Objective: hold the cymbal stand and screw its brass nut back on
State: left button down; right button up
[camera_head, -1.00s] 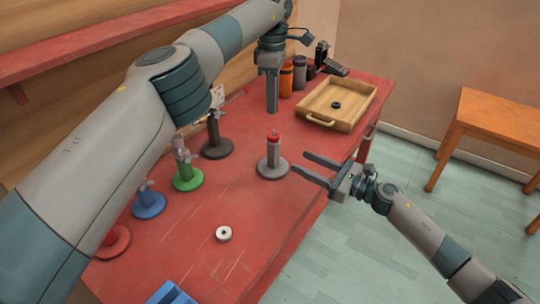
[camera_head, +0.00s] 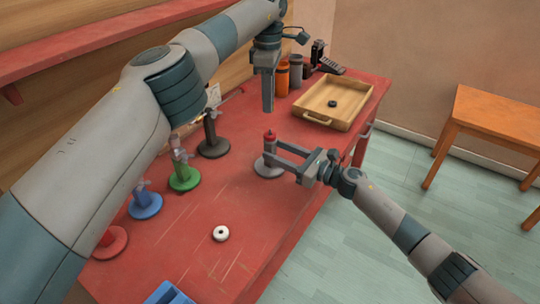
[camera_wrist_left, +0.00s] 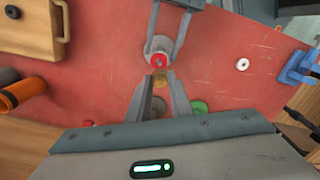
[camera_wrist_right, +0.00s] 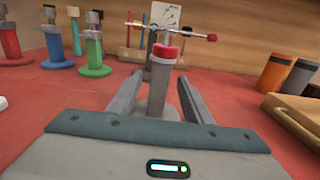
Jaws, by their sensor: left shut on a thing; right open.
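The cymbal stand is a grey post on a round grey base (camera_head: 266,168), with a red collar (camera_head: 269,135) near its top. It stands upright; in the right wrist view the post (camera_wrist_right: 160,80) rises between the fingers of my right gripper (camera_head: 272,152). That gripper is open, a finger on each side; I cannot tell whether either touches. My left gripper (camera_head: 268,108) is above the stand, pointing down, shut on the brass nut (camera_wrist_left: 160,79). In the left wrist view the nut is close to the red top (camera_wrist_left: 158,61), with a gap visible in the head view.
Red, blue (camera_head: 146,205), green (camera_head: 184,178) and dark (camera_head: 213,147) stands line the table's left. A white ring (camera_head: 221,233) lies near the front. A wooden tray (camera_head: 318,118) holding a black ring, and orange (camera_head: 282,78) and grey cylinders, are behind.

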aim_at(274, 150)
jog(key=shift+x, duration=1.6)
grip_shut()
